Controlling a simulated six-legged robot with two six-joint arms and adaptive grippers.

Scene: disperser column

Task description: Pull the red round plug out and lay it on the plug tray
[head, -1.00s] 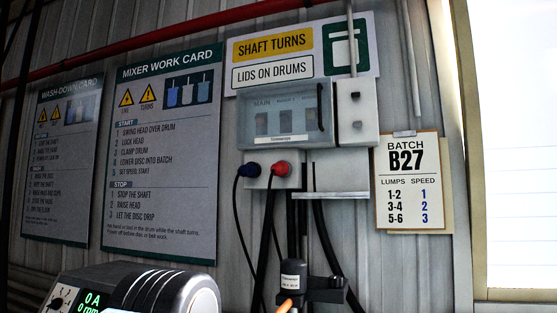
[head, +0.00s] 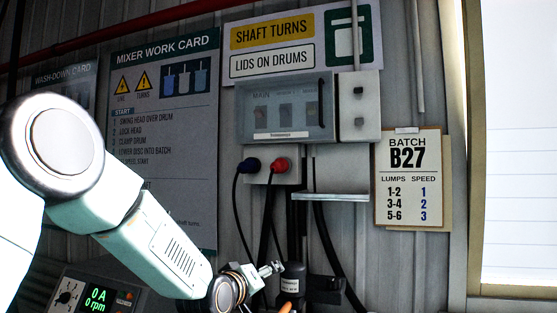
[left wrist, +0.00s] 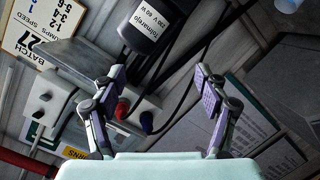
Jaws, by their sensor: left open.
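The red round plug (head: 280,165) sits in a grey socket box on the wall, its dark cable hanging down. In the left wrist view the red plug (left wrist: 122,108) appears close to the left finger. A grey shelf (head: 330,197), seemingly the plug tray, juts out right of and below the plug and looks bare. My left gripper (head: 270,268) is below the plugs in the head view. In the left wrist view my left gripper (left wrist: 158,82) is open with nothing held between its fingers. My right gripper is not in view.
A blue plug (head: 251,166) sits just left of the red one. A dark motor cylinder (head: 292,280) with a white label stands close to my left gripper. A clear-fronted switch box (head: 286,108) is above the plugs. Black cables hang below them.

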